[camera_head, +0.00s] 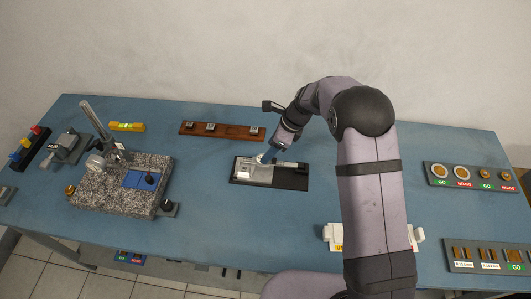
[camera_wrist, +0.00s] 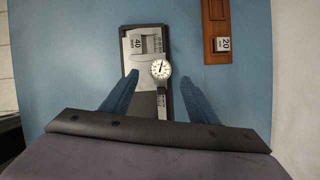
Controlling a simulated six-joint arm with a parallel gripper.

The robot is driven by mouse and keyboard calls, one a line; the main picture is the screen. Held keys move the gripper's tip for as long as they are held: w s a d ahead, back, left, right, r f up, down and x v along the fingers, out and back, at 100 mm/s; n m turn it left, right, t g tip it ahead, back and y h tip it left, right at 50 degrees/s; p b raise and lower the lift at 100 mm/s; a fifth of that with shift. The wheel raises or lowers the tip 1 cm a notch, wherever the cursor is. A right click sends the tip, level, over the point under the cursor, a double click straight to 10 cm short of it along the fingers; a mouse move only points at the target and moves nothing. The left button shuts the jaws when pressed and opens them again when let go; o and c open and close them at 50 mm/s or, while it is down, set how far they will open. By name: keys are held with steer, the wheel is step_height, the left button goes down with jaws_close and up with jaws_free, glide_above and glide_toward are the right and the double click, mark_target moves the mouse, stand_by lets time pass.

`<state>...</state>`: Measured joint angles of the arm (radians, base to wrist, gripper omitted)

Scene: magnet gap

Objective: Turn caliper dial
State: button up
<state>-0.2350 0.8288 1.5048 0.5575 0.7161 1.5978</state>
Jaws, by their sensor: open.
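The dial caliper lies on a black tray (camera_head: 294,183) in the middle of the table. In the wrist view its round white dial (camera_wrist: 160,69) with a dark needle faces up, and a pale block marked 40 (camera_wrist: 137,44) lies by the caliper jaws. The tray also shows in the wrist view (camera_wrist: 146,108). My gripper (camera_head: 268,156) is over the caliper in the head view. In the wrist view its blue fingers (camera_wrist: 160,77) are open, one on each side of the dial, apart from it. The gripper partly hides the caliper in the head view.
A wooden rack (camera_head: 222,131) with several small blocks stands behind the tray; it also shows in the wrist view (camera_wrist: 216,20). A granite plate (camera_head: 115,194) with a gauge stand is at left. Trays marked GO and NO-GO (camera_head: 470,178) are at right. Blue table is clear around the tray.

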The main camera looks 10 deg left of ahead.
steer(key=shift+p+x, duration=0.6)
steer(key=shift+x, duration=1.7)
steer(key=c, duration=1.1)
